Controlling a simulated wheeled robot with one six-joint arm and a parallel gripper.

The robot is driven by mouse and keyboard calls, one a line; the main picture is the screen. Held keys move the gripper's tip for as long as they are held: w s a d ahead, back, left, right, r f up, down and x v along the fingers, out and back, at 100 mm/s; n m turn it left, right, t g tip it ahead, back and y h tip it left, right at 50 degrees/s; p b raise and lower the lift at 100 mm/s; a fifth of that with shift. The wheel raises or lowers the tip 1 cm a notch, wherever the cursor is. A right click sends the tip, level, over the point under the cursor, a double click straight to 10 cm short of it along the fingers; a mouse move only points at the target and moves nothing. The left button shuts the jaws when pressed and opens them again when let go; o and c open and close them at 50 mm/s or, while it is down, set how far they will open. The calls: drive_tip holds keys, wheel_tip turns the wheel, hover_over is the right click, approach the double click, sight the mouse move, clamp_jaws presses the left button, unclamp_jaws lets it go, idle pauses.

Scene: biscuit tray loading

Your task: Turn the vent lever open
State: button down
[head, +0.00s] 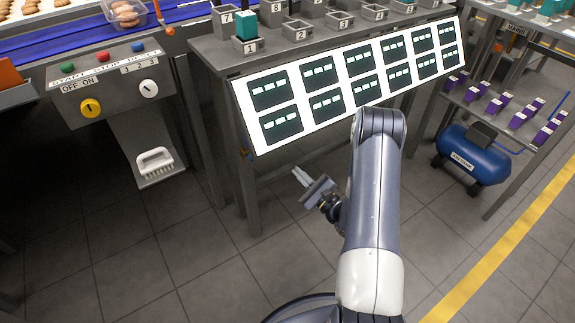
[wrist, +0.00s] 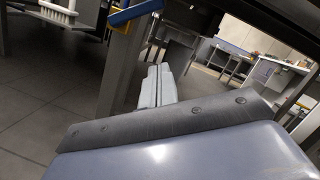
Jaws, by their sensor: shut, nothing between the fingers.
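My gripper (head: 300,174) hangs in front of the weighing table, below its slanted display board, pointing left toward a table leg. In the wrist view its two fingers (wrist: 158,82) lie together, shut with nothing between them. A blue bar with a yellow part (wrist: 134,13) shows at the top of the wrist view, beside a grey post, beyond the fingertips and apart from them. It looks like a lever, but I cannot tell for sure that it is the vent lever. In the head view only a small speck of it shows near the table leg.
A control box (head: 112,88) with buttons and knobs stands left, above a shelf with a white brush (head: 155,161). A blue tank (head: 472,155) stands at right under a rack. The tiled floor (head: 200,250) is clear at front left.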

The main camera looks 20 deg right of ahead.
drive_tip(key=w+a+r+b, duration=0.2)
drive_tip(key=w+a+r, duration=0.3)
drive_tip(key=w+a, duration=0.1)
drive_tip(key=shift+w, duration=0.5)
drive_tip(key=shift+a, duration=0.1)
drive_tip(key=shift+r+n, duration=0.2)
drive_tip(key=shift+n, duration=0.9)
